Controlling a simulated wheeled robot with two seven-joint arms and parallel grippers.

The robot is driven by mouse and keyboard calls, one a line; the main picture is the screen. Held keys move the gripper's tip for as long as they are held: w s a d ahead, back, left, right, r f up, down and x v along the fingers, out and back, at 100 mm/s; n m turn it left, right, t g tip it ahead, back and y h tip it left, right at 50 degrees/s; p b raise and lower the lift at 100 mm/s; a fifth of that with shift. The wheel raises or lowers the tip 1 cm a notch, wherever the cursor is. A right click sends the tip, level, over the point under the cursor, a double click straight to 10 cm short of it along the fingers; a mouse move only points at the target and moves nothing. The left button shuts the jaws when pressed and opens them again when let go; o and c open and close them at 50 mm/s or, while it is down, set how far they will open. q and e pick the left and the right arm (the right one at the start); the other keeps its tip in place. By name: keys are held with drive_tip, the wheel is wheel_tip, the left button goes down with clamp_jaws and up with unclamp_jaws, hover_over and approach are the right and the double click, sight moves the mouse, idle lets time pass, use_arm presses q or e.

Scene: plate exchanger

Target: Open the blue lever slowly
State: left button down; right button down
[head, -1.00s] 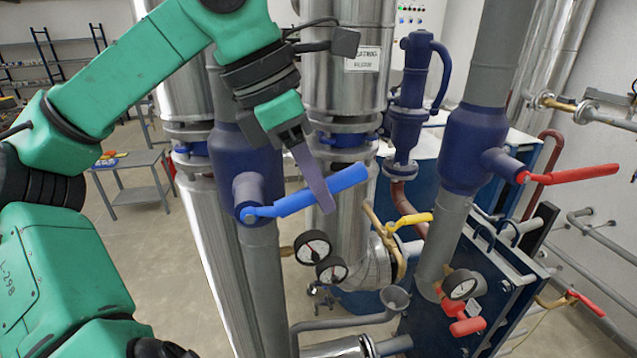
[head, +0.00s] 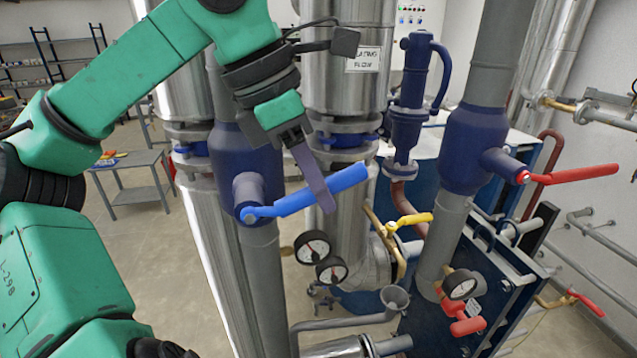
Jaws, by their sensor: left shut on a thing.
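The blue lever (head: 345,180) sits on a dark blue valve body (head: 240,160) on a vertical grey pipe. It points right and slightly up from its pivot at the left. My left gripper (head: 318,190) comes down from above and is shut on the blue lever near its middle. One flat finger shows in front of the lever; the other finger is hidden. My right gripper is not in view.
A red lever (head: 580,174) is on the right valve, and a yellow lever (head: 410,223) is lower between the pipes. Pressure gauges (head: 312,248) hang below the blue lever. A steel pipe (head: 345,60) stands close behind my gripper.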

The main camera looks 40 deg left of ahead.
use_arm(q)
drive_tip(key=shift+r, duration=0.1)
drive_tip(key=shift+s+a+r+t+h+b, duration=0.1)
drive_tip(key=shift+r+t+h+b, duration=0.25)
drive_tip(key=shift+t+b, duration=0.45)
drive_tip(key=s+a+r+t+h+b, duration=0.4)
drive_tip(key=t+b, duration=0.5)
drive_tip(key=b, duration=0.9)
drive_tip(key=shift+s+a+r+h, duration=0.3)
drive_tip(key=shift+s+r+h, duration=0.15)
drive_tip(key=shift+s+h, duration=1.05)
drive_tip(key=shift+t+b, duration=0.3)
drive_tip(key=shift+b, duration=0.1)
drive_tip(key=c, duration=0.8)
unclamp_jaws()
drive_tip(key=shift+a, duration=0.1)
drive_tip(key=shift+s+a, duration=0.15)
drive_tip(key=shift+s, duration=0.05)
